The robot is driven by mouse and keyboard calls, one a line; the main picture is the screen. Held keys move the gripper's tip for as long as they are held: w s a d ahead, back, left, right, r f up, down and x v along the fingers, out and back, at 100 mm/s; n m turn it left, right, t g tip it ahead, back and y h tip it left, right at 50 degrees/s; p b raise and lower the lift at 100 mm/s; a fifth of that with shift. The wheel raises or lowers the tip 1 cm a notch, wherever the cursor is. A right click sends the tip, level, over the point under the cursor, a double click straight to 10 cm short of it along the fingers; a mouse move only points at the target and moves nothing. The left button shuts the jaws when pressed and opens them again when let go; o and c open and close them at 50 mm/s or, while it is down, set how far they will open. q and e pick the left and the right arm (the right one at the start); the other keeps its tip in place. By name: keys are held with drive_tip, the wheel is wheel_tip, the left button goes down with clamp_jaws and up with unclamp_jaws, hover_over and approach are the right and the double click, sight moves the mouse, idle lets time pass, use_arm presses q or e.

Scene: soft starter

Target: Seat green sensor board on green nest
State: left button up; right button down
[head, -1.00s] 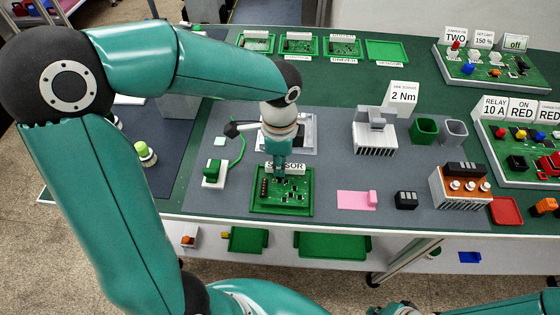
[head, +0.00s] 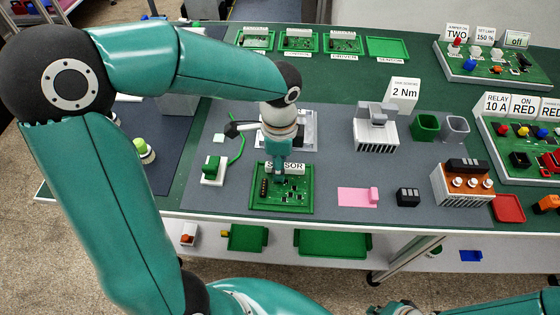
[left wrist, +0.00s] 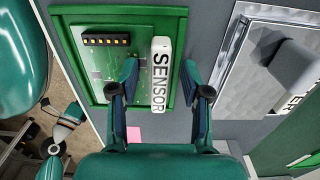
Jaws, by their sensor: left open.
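The green sensor board (head: 290,192), with a dark connector along one side and a white SENSOR tag, lies in a green tray (head: 283,211) at the front of the grey mat. It also shows in the left wrist view (left wrist: 100,62), with its tag (left wrist: 160,78) between the fingers. My left gripper (left wrist: 160,72) is open and points down over the board, one finger on each side of the tag, with gaps visible. An empty green tray (head: 387,48) with a SENSOR label stands at the back. Part of my right arm shows at the bottom edge; its gripper is not clear.
Several green trays with boards (head: 298,42) stand in the back row. A white block with a green top (head: 213,170) is left of the board, a metal plate (head: 300,130) behind it, a pink piece (head: 355,197) to its right. Bare mat lies between.

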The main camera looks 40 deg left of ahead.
use_arm(q)
drive_tip(key=shift+r, duration=0.15)
wheel_tip(320, 180, up, 12)
drive_tip(key=shift+f, duration=0.2)
